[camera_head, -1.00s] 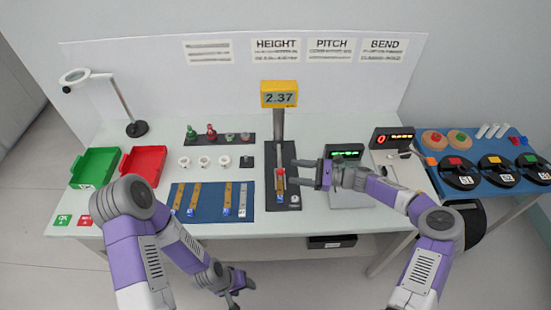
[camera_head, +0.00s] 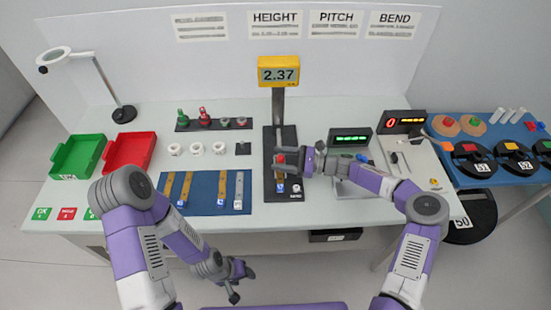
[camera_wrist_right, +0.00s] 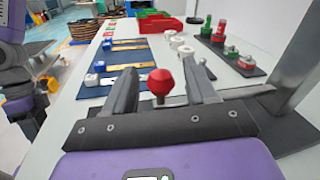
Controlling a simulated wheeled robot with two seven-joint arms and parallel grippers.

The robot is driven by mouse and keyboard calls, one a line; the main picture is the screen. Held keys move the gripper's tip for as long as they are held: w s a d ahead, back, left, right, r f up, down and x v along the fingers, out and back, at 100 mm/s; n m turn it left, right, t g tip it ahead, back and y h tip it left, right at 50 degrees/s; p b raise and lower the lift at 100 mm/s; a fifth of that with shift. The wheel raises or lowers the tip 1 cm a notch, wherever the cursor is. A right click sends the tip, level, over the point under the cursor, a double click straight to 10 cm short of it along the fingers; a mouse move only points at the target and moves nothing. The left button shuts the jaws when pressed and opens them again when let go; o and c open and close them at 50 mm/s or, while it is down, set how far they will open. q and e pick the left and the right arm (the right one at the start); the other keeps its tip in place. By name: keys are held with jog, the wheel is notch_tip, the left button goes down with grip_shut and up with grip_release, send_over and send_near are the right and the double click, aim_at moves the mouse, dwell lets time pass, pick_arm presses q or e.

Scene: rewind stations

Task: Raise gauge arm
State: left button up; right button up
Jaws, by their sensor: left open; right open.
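The height gauge stands mid-table, with a yellow display (camera_head: 278,71) reading 2.37 on a grey post above a dark base (camera_head: 269,183). The red knob (camera_head: 280,158) of its arm is low on the gauge; in the right wrist view the red knob (camera_wrist_right: 160,82) sits between my two fingers. My right gripper (camera_head: 277,162) is open around the knob, and it also shows in the right wrist view (camera_wrist_right: 158,88). I cannot tell whether the fingers touch it. A strip with a blue-white end (camera_head: 281,186) lies on the base. My left gripper (camera_head: 242,281) is open and empty, below the table's front edge.
A blue mat (camera_head: 206,177) with several strips lies left of the gauge. Green (camera_head: 79,155) and red (camera_head: 129,152) trays stand at the far left. A pitch station display (camera_head: 350,138) stands close right of the gauge. A magnifier lamp (camera_head: 122,113) stands at back left.

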jog(key=shift+w+a, duration=0.2)
jog(key=shift+a, duration=0.85)
jog(key=shift+c, duration=0.3)
grip_shut()
